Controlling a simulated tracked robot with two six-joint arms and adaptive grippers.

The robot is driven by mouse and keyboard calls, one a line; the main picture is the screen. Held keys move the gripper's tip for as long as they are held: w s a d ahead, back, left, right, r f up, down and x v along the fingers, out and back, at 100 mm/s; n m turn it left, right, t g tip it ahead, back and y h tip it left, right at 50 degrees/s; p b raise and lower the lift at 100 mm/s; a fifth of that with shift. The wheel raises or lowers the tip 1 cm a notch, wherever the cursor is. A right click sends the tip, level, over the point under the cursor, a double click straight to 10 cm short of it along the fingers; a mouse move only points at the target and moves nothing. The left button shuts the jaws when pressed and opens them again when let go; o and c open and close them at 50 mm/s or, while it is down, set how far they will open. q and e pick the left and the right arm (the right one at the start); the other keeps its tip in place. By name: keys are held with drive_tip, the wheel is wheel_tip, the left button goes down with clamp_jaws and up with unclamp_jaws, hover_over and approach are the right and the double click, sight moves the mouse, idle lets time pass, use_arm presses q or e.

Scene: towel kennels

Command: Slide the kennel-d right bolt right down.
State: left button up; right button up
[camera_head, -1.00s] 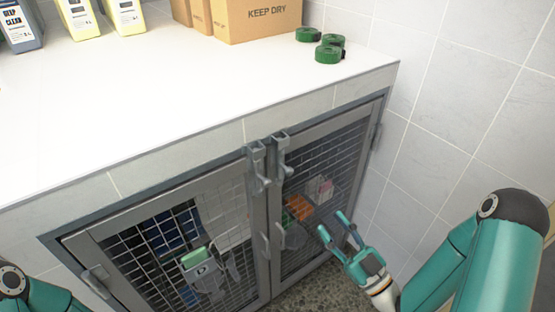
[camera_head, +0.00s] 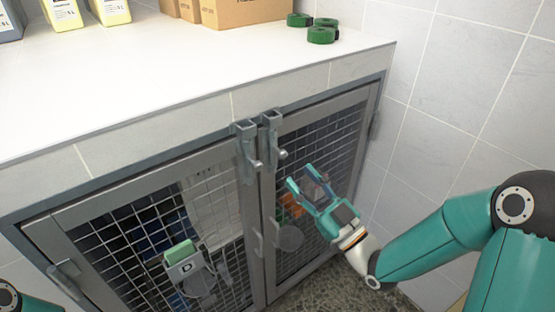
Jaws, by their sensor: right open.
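Two grey metal bolts sit side by side at the top of the middle seam between two mesh doors: a left bolt (camera_head: 246,146) and a right bolt (camera_head: 271,141). The right bolt is on the right mesh door (camera_head: 318,114). My right gripper (camera_head: 301,176) is open and empty in front of the right door, to the right of and below the right bolt, apart from it. My left gripper is out of view; only a bit of that arm shows at the lower left.
A white counter (camera_head: 150,90) overhangs the doors. On it stand green rolls (camera_head: 322,35), cardboard boxes (camera_head: 245,12) and yellow-labelled jugs (camera_head: 110,10). A tiled wall (camera_head: 440,110) closes the right side. Blurred items show behind the mesh.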

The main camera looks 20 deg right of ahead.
sight(278, 150)
drive_tip(key=p+x, duration=0.1)
drive_tip(key=x, duration=0.7)
drive_tip(key=shift+w+a+r, duration=0.1)
drive_tip(key=shift+w+r, duration=0.1)
drive_tip(key=shift+w, duration=0.05)
clamp_jaws()
